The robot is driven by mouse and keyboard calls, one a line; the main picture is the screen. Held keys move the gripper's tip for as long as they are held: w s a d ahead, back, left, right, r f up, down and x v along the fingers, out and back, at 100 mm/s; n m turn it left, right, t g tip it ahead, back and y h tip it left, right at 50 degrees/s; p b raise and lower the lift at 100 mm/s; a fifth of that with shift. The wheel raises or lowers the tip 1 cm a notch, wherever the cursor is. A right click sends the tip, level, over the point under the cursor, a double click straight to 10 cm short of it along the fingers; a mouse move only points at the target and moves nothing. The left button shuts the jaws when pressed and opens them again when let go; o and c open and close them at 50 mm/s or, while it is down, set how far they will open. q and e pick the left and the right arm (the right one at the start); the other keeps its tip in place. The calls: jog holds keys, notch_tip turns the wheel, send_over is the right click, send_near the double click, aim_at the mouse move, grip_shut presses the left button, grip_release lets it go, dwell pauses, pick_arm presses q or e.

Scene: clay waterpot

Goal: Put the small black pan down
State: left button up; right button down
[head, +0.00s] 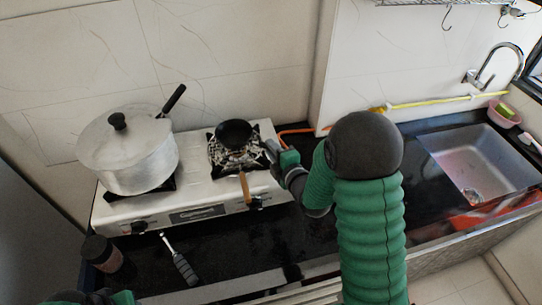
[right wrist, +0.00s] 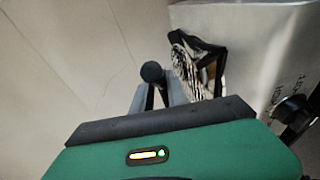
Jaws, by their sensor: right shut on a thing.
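The small black pan (head: 234,132) is over the right burner (head: 236,155) of the white gas stove. I cannot tell whether it touches the grate. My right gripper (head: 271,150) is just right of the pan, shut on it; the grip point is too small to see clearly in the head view. In the right wrist view, a dark round end (right wrist: 152,72) shows between my fingers, and the burner grate (right wrist: 198,65) lies just beyond to the right. My left gripper is not in view; only green parts of my left arm show at the bottom left.
A large lidded silver pot (head: 130,158) stands on the left burner. A wooden handle (head: 245,187) juts over the stove's front. A sink (head: 478,165) is at the right.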

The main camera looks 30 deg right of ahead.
jog(key=shift+w+d, duration=0.15)
jog(key=shift+w, duration=0.2)
jog(key=f, duration=0.1)
jog(key=f+b, duration=0.2)
jog(key=shift+w+f, duration=0.35)
jog(key=shift+f, duration=0.05)
jog(key=shift+r, duration=0.1)
jog(key=c, duration=1.3)
grip_release()
jog(key=p+v, duration=1.1)
jog(key=v, duration=0.1)
